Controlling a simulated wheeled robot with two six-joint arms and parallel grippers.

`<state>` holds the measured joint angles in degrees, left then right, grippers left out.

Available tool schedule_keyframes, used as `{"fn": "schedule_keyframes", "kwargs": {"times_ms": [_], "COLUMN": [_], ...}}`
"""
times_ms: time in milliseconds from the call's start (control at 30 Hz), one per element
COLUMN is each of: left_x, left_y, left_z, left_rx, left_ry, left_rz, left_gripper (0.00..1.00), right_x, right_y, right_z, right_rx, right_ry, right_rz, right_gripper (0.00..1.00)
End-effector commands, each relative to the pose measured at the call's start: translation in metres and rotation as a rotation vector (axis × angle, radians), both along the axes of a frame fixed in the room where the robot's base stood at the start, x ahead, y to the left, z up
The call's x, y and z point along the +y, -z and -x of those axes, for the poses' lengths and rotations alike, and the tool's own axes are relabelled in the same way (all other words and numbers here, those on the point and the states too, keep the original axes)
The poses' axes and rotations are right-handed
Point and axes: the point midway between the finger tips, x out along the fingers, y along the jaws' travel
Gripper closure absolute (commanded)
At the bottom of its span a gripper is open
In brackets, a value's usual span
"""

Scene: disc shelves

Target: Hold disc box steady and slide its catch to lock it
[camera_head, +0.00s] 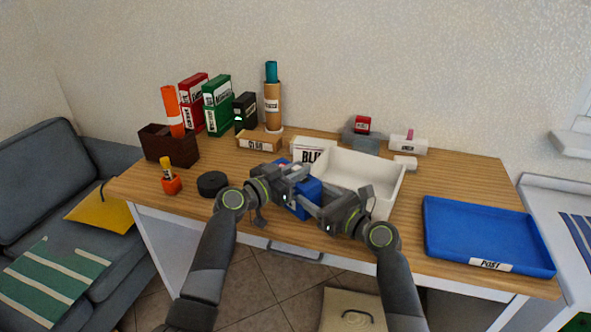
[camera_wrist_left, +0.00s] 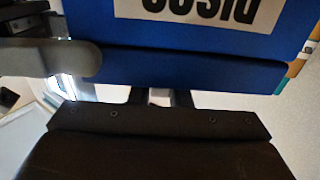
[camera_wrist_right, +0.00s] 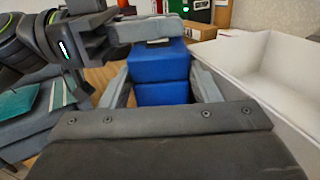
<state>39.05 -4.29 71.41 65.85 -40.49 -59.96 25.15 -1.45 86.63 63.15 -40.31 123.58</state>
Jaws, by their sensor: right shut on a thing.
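The blue disc box (camera_head: 311,187) is held above the front of the table, between my two grippers. My right gripper (camera_head: 316,207) is shut on it, with a finger on each side of the two blue blocks of the box (camera_wrist_right: 160,75) in the right wrist view. My left gripper (camera_head: 301,172) lies across the box's upper end. In the left wrist view its fingers (camera_wrist_left: 158,97) look close together at the box's edge, their tips hidden. The box's label (camera_wrist_left: 205,10) appears upside down there. I cannot make out the catch clearly.
A white open bin (camera_head: 380,187) stands right behind my grippers. A blue tray (camera_head: 440,215) lies at the right. Binders (camera_head: 216,105) stand at the back.

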Motion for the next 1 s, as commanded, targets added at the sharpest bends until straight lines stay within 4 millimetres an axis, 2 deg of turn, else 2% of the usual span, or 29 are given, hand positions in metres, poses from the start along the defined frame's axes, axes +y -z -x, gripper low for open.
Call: {"fn": "schedule_keyframes", "kwargs": {"times_ms": [33,167,567,767,1000], "left_x": [-0.002,-0.002,0.004,0.023,0.058], "left_y": [0.001,0.001,0.001,0.002,0.002], "left_z": [0.001,0.001,0.004,0.022,0.052], "left_rx": [0.004,0.003,0.002,0.002,0.002], "left_ry": [0.007,0.006,0.003,0.002,0.001], "left_rz": [0.002,0.001,0.001,-0.001,-0.001], "left_gripper": [0.78,0.62,0.62,0.62,0.62], "right_x": [0.000,0.000,0.000,0.000,0.000], "right_y": [0.000,0.000,0.000,0.000,0.000], "right_z": [-0.001,-0.001,0.000,0.000,0.000], "right_rx": [-0.001,-0.001,-0.001,-0.001,0.000], "right_ry": [0.002,0.002,0.001,0.001,0.001], "right_rz": [0.001,0.000,0.000,-0.001,0.000], "right_gripper": [0.73,0.73,0.73,0.73,0.73]}}
